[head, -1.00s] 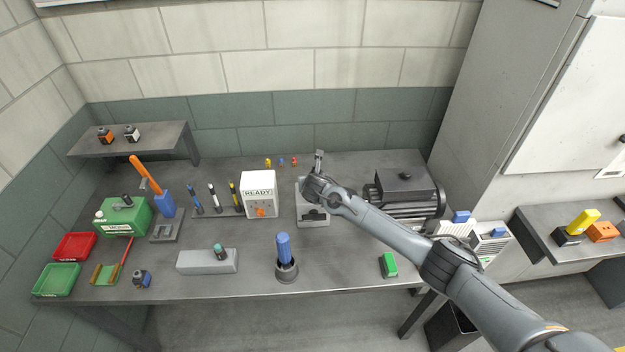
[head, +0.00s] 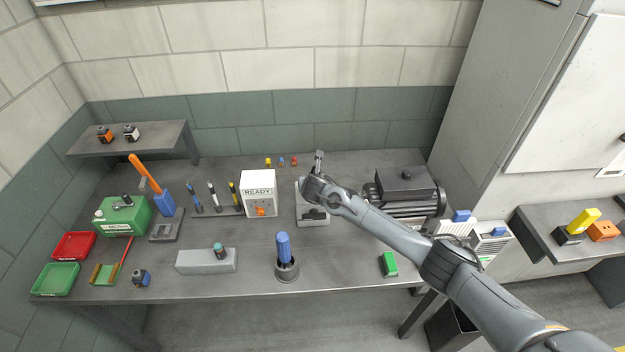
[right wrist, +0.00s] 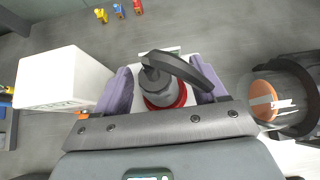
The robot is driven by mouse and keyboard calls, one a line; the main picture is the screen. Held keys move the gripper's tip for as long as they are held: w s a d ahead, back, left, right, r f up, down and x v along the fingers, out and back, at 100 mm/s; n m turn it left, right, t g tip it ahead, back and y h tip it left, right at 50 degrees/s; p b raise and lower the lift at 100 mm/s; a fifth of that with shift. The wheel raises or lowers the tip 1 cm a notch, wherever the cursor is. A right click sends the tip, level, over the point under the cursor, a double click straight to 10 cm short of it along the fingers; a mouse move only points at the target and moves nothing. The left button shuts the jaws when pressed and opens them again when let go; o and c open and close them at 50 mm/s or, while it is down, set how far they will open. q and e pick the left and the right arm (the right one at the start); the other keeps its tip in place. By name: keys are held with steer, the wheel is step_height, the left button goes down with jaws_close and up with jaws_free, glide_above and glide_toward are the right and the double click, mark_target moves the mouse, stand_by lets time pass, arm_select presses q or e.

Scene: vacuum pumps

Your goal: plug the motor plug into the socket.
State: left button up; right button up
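I cannot tell whether the ring is part of the plug or of the socket. The two purple finger pads are apart, with a narrow gap visible on each side of the plug. In the head view my right arm reaches over a pale plate (head: 327,221), and its wrist hides the plug. My left gripper is not in view.
The white READY box (head: 258,204) stands close on the left, and the dark motor (head: 405,190) on the right. Small coloured pegs (head: 282,162) lie behind. A blue-handled tool in a round holder (head: 286,270) stands in front.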

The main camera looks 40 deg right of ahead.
steer(key=shift+r, duration=0.1)
steer(key=shift+s+a+r, duration=0.25)
steer(key=shift+s+r, duration=0.05)
steer(key=shift+s, duration=0.05)
steer(key=v, duration=0.9)
steer(key=shift+s+r, duration=0.2)
steer(key=shift+a, duration=0.1)
stand_by(0.4)
